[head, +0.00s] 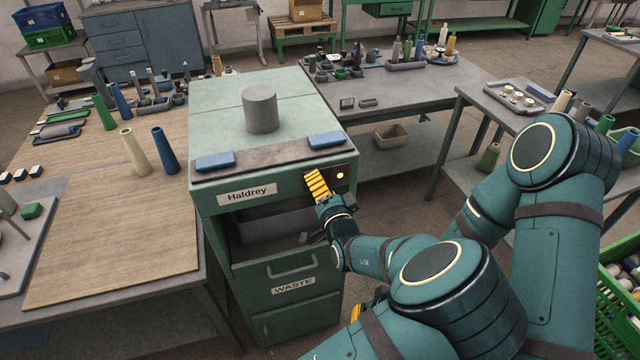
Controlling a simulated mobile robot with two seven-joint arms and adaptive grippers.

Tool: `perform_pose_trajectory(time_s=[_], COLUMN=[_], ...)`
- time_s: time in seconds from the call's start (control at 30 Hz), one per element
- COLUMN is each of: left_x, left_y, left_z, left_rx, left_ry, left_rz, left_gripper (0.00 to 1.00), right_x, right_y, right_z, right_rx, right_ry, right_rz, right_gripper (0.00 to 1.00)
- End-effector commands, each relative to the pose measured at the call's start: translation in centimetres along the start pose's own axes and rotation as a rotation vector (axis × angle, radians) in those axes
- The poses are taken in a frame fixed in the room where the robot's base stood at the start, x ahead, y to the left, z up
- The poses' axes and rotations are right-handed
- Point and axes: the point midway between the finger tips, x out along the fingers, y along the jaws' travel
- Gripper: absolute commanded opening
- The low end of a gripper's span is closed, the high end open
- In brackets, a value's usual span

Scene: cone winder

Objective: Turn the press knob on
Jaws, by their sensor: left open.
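The press is a green cabinet labelled Haldrey (249,195), with a grey cylinder (260,109) and two blue pads on top. A dark control panel (328,174) sits at the right of its front, with a small glowing amber light (340,175). I cannot make out the knob; my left gripper covers part of the panel. My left gripper (317,181), with yellow ribbed fingers, is open at the panel, left of the light. Whether it touches anything is unclear. Of my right gripper (358,310), only yellow bits show behind my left arm.
Below the panel is an open bay with a grey bin, above a drawer labelled WASTE (294,285). A wooden-topped table (70,230) with cones stands close at left. A grey table (430,90) stands behind at right. A green crate (615,320) is at lower right.

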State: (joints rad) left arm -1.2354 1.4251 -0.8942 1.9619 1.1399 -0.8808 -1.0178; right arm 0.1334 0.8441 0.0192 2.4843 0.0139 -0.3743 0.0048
Motion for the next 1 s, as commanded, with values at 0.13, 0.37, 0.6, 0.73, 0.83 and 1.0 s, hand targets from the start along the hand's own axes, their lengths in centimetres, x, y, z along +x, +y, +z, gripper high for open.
perform_pose_trajectory(time_s=[0.13, 0.37, 0.6, 0.73, 0.83, 1.0], left_x=[-2.4, -5.6, -6.6, -6.6, -6.6, -6.5], left_y=[0.0, 0.0, -0.1, -0.1, -0.1, 0.0], left_z=[-0.1, 0.0, 0.0, 0.0, 0.0, 0.1], left_rx=[0.001, 0.0, 0.0, 0.0, 0.0, 0.0], left_ry=[0.001, 0.0, 0.0, -0.001, 0.0, -0.002], left_rz=[0.003, 0.0, -0.001, -0.001, -0.001, 0.001], left_gripper=[0.71, 0.71, 0.71, 0.71, 0.71, 0.71], right_x=[0.0, 0.0, 0.0, 0.0, 0.0, 0.0], right_y=[0.0, 0.0, 0.0, 0.0, 0.0, 0.0], right_z=[0.0, 0.0, 0.0, 0.0, 0.0, 0.0], right_rx=[0.0, 0.0, 0.0, 0.0, 0.0, 0.0], right_ry=[0.0, 0.0, 0.0, 0.0, 0.0, 0.0], right_rz=[0.0, 0.0, 0.0, 0.0, 0.0, 0.0], right_gripper=[0.0, 0.0, 0.0, 0.0, 0.0, 0.0])
